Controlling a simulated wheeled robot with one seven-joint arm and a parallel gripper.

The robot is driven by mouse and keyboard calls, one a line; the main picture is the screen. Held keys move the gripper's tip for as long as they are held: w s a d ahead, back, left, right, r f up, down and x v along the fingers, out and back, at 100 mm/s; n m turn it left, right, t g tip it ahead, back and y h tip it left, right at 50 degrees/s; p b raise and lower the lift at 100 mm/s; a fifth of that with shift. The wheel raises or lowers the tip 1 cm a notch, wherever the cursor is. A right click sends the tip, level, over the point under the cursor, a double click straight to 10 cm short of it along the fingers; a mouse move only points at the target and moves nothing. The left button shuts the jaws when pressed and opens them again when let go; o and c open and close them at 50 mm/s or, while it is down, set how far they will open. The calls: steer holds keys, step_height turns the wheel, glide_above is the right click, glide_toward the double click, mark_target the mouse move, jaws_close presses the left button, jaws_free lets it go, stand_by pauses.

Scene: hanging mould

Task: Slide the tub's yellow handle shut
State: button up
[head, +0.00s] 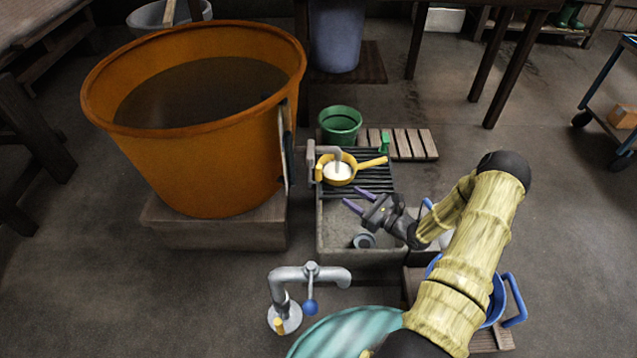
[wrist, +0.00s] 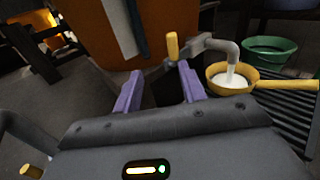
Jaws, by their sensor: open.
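The orange tub (head: 190,170) stands on a block at left. A grey spout (head: 338,153) comes from its right side. The tub's yellow handle (head: 319,173) is small in the head view; in the wrist view the handle (wrist: 173,46) stands upright at the spout's base. Pale liquid runs from the spout into a yellow pan (head: 352,181). My gripper (head: 357,198) is open and empty, its purple fingers pointing toward the spout. In the wrist view the handle appears beyond the gap between the fingertips (wrist: 160,72), apart from them.
The pan sits on a dark slatted grate (head: 385,183) over a grey trough (head: 335,235), its handle pointing right. A green bucket (head: 340,124) stands behind. A grey tap (head: 295,277) with a blue knob stands in front. Open floor lies to the right.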

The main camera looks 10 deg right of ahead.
mark_target(321, 174)
steer(key=shift+w+d+f+m+t+h, duration=0.2)
steer(key=shift+d+f+m+t+h, duration=0.35)
steer(key=shift+d+f, duration=0.3)
steer(key=shift+a+f, duration=0.15)
steer(key=b+x, duration=0.8)
steer(key=x, duration=0.8)
steer(key=shift+a+f, duration=0.15)
steer(key=shift+w+a, duration=0.3)
steer(key=shift+w, duration=0.25)
jaws_close()
